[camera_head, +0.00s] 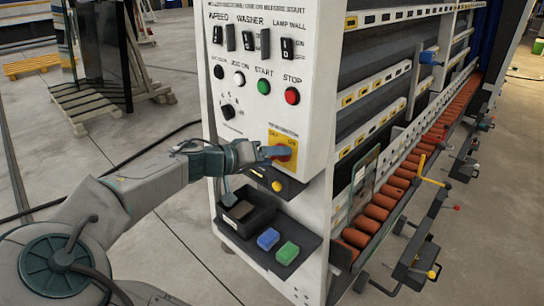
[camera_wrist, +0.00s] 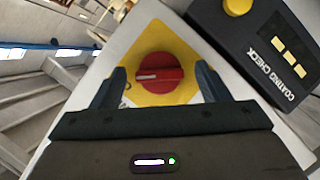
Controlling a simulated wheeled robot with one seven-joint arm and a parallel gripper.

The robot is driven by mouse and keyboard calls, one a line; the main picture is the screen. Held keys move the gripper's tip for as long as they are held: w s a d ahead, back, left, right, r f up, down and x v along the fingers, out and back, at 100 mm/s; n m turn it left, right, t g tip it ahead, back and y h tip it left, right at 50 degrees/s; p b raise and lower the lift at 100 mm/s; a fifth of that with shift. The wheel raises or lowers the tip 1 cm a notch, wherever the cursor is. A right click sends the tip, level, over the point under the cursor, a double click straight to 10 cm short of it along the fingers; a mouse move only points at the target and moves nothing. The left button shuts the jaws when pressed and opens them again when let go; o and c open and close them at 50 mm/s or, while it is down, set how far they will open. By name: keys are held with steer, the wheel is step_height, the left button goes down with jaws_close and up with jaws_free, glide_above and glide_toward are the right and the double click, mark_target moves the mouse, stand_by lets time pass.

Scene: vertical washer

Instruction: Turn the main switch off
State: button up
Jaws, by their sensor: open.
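The main switch is a red rotary knob (camera_wrist: 160,73) on a yellow plate (camera_wrist: 152,36) in the wrist view. A pale mark runs along the left part of the knob. In the head view the yellow plate (camera_head: 274,136) is low on the white control panel, with the knob partly hidden by my gripper. My gripper (camera_wrist: 160,76) is open, with one finger on each side of the knob. I cannot tell whether the fingers touch it. In the head view my gripper (camera_head: 284,152) reaches the switch from the left.
The white panel (camera_head: 300,65) carries a green button (camera_head: 263,87), a red button (camera_head: 292,96) and black switches above. A dark coating check box (camera_wrist: 268,50) sits close by the switch. Orange rollers (camera_head: 400,180) run rightward.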

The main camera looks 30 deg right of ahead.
steer(key=c, duration=1)
steer(key=shift+r, duration=0.1)
steer(key=shift+o, duration=0.2)
steer(key=n+g+h+p, duration=0.1)
steer(key=n+p, duration=0.2)
steer(key=n+g+h+p, duration=0.1)
steer(key=n+h+p, duration=0.1)
steer(key=n+p, duration=0.1)
steer(key=shift+w+n, duration=0.1)
steer(key=shift+n, duration=0.4)
steer(key=n+h+p, duration=0.1)
steer(key=n, duration=0.1)
steer(key=n+p, duration=0.2)
steer(key=shift+f+t+h, duration=0.2)
steer(key=shift+t+h, duration=0.1)
steer(key=shift+h, duration=0.1)
steer(key=shift+c, duration=0.2)
steer(key=shift+o, duration=0.2)
steer(key=n+t+p, duration=0.1)
steer(key=n, duration=0.2)
steer(key=n+h+p, duration=0.1)
steer(key=n+p, duration=0.1)
steer(key=shift+f+n+t, duration=0.2)
steer(key=shift+n+t, duration=0.2)
steer(key=shift+n+h+p, duration=0.3)
steer(key=shift+c, duration=0.2)
